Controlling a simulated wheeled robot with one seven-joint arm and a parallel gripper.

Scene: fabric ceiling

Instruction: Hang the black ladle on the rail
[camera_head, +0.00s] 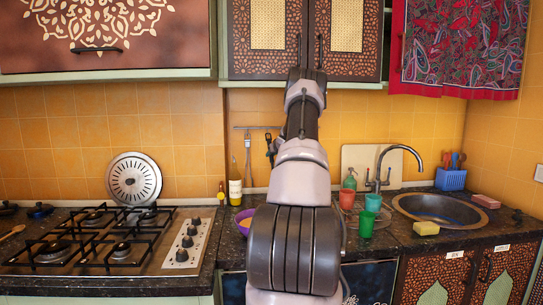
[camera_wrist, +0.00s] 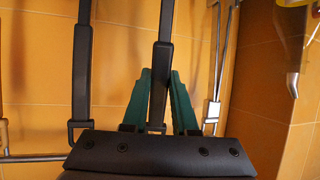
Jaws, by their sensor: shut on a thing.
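In the wrist view my gripper (camera_wrist: 160,88) has its two green fingers closed around a black handle, which I take to be the black ladle's (camera_wrist: 164,45). The handle's looped end lies between the fingers, close to the dark gripper body; the ladle's bowl is out of view. The rail (camera_wrist: 35,158) runs across the bottom of the wrist view, behind the gripper body, so whether the held loop is on it is hidden.
Another black handle (camera_wrist: 81,70) with a loop is left of the held one, and a grey metal utensil (camera_wrist: 220,70) is close on the right. Below the rail are yellow cups (camera_head: 235,193) and a purple bowl (camera_head: 243,221). Cupboards (camera_head: 350,40) overhang the wall.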

